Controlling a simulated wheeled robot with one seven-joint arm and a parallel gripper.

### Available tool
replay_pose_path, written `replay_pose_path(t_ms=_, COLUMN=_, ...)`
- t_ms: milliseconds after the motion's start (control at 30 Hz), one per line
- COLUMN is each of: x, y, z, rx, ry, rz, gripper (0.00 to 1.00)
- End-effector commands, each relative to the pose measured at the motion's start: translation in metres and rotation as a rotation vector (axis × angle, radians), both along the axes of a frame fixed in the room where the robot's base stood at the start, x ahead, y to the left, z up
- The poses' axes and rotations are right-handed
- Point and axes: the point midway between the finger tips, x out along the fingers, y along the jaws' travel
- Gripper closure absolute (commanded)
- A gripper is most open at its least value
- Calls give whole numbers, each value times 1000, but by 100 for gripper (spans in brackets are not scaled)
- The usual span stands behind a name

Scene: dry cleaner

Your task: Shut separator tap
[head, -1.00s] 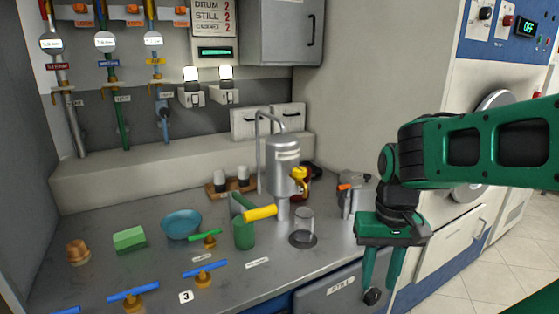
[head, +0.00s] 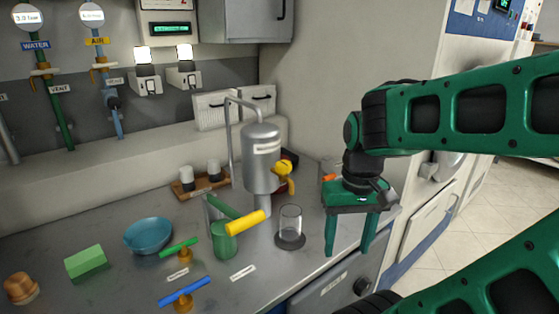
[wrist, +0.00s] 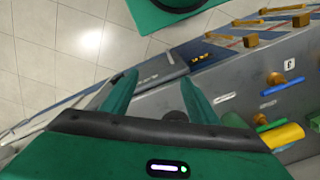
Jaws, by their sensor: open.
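The separator (head: 261,150) is a silver cylinder with a bent pipe, standing on the counter in the head view. A thick yellow tap handle (head: 245,222) sticks out sideways low on its spout. A smaller yellow knob (head: 284,168) is on its right side. A yellow handle also shows at the right of the wrist view (wrist: 284,136). A clear glass (head: 290,220) stands just right of the spout. My gripper (head: 348,248) is open and empty, fingers pointing down, to the right of the glass and apart from the handle.
A green container (head: 223,242) stands beside the yellow handle. Green (head: 180,248) and blue (head: 184,291) lever handles, a blue bowl (head: 148,236) and a green block (head: 86,262) occupy the counter's left. A drawer front (head: 335,287) lies below the counter edge.

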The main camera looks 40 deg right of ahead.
Motion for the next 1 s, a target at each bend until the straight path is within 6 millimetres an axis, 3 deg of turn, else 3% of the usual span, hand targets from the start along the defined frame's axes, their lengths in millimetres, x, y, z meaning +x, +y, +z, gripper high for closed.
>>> replay_pose_path(t_ms=167, x=52, y=-11, z=38, rx=14, ry=-17, rz=201, gripper=46)
replay_pose_path(t_ms=400, x=170, y=-26, z=117, rx=23, ry=-39, rz=732, gripper=46)
replay_pose_path(t_ms=600, x=244, y=-31, z=161, rx=8, ry=-31, rz=1121, gripper=46)
replay_pose_path(t_ms=800, x=279, y=-32, z=180, rx=-4, ry=-17, rz=1321, gripper=46)
replay_pose_path(t_ms=1000, x=283, y=-33, z=172, rx=-3, ry=-13, rz=1357, gripper=46)
